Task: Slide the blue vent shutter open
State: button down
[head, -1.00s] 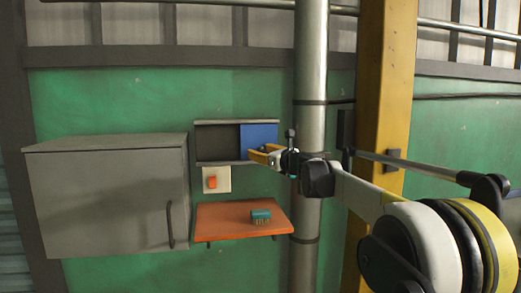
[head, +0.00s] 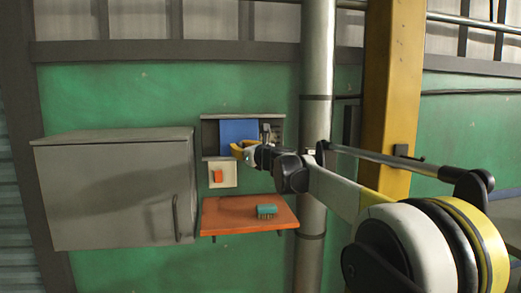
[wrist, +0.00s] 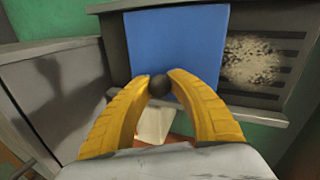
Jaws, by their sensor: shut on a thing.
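The blue vent shutter (head: 238,130) sits in a grey wall frame (head: 209,117), near the middle and toward the left. A dark strip shows left of it. On its right a slatted vent with a pale dusty patch is uncovered (head: 271,130). In the wrist view the shutter (wrist: 178,38) fills the upper middle, with the vent slats (wrist: 260,62) to its right. My gripper (wrist: 160,84) has its yellow fingers shut on the dark round knob (wrist: 159,88) at the shutter's lower edge. My gripper (head: 240,150) hides the knob in the head view.
A grey cabinet (head: 110,190) stands left of the frame. Below are an orange switch on a pale plate (head: 218,176) and an orange shelf (head: 235,217) with a teal brush (head: 266,211). A grey pipe (head: 317,100) and a yellow post (head: 391,90) rise on the right.

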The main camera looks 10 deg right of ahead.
aim_at(223, 145)
jog(key=a, duration=0.4)
jog(key=shift+a+f, duration=0.1)
jog(key=shift+a, duration=0.1)
jog(key=c, duration=1.2)
grip_release()
jog(key=shift+o, duration=0.2)
jog(key=shift+s, duration=0.1)
jog(key=v, duration=1.2)
